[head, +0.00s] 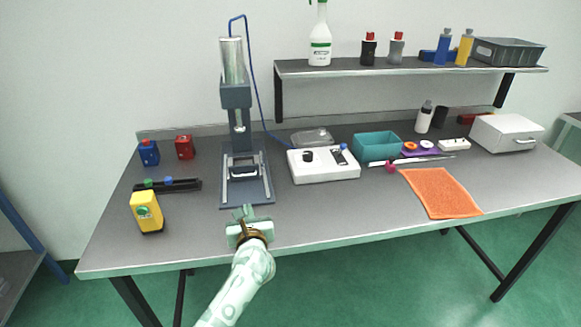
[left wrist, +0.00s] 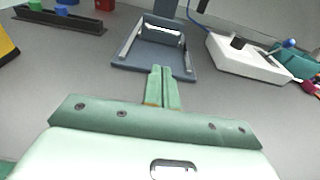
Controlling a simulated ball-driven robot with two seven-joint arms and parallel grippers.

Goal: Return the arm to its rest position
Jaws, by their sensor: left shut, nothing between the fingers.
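My left gripper (head: 243,213) is over the front part of the table, just in front of the base of the blue-grey press (head: 236,95). Its arm comes up from the bottom of the head view. In the left wrist view the two green fingers of my left gripper (left wrist: 163,88) lie together, shut with nothing between them. They point towards the press base (left wrist: 153,48). My right gripper does not show in either view.
A yellow box (head: 147,211) stands left of the gripper, near a black rail (head: 167,185). A white control box (head: 323,166) is right of the press. An orange cloth (head: 440,193) lies farther right. The grey table (head: 330,220) is bare between gripper and cloth.

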